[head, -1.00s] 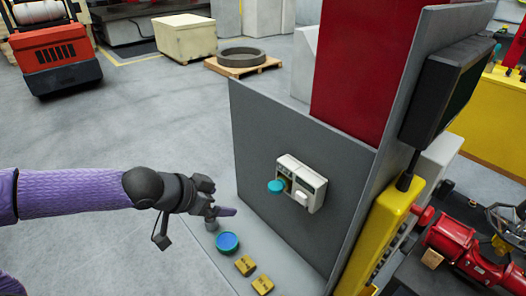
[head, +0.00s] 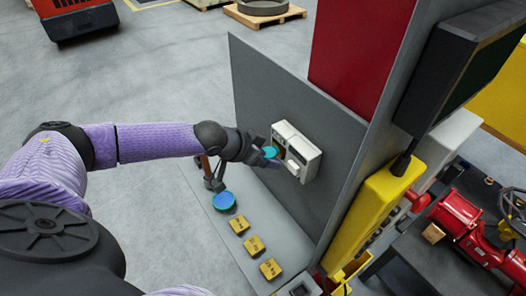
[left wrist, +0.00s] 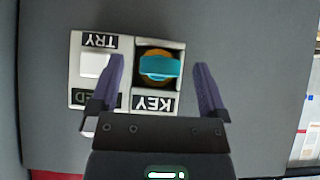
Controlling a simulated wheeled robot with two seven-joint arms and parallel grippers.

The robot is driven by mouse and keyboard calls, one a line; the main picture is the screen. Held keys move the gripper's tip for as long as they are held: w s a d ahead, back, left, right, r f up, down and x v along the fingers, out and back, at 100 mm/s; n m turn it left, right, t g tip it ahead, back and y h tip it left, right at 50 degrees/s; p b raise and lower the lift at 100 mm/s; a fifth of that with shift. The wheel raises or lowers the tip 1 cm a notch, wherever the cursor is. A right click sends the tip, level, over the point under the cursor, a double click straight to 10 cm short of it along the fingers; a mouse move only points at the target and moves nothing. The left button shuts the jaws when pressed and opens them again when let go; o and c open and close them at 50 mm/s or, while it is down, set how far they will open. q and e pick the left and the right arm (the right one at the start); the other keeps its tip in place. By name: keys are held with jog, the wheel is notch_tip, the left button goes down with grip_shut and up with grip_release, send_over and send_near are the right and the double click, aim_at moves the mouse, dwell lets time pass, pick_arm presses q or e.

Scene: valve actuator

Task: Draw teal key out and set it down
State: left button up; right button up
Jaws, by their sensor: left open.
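The teal key (head: 270,152) sits in the key socket of a white panel box (head: 306,150) on the grey upright board. In the left wrist view the teal key (left wrist: 160,67) shows above the KEY label, in a dark recess with an orange-brown part behind it. My left gripper (left wrist: 160,85) is open, its purple fingers on either side of the key with gaps visible between. In the head view my left gripper (head: 280,160) is at the box and partly covers it. Whether it touches the key cannot be told. My right gripper is not in view.
A blue round dish (head: 224,201) lies on the grey ledge below, with several yellow labelled blocks (head: 254,245) in a row beside it. A white TRY button (left wrist: 95,66) is beside the key. A yellow post (head: 372,215) stands right of the board.

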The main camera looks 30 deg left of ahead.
pick_arm(q)
grip_shut()
dwell(0.7)
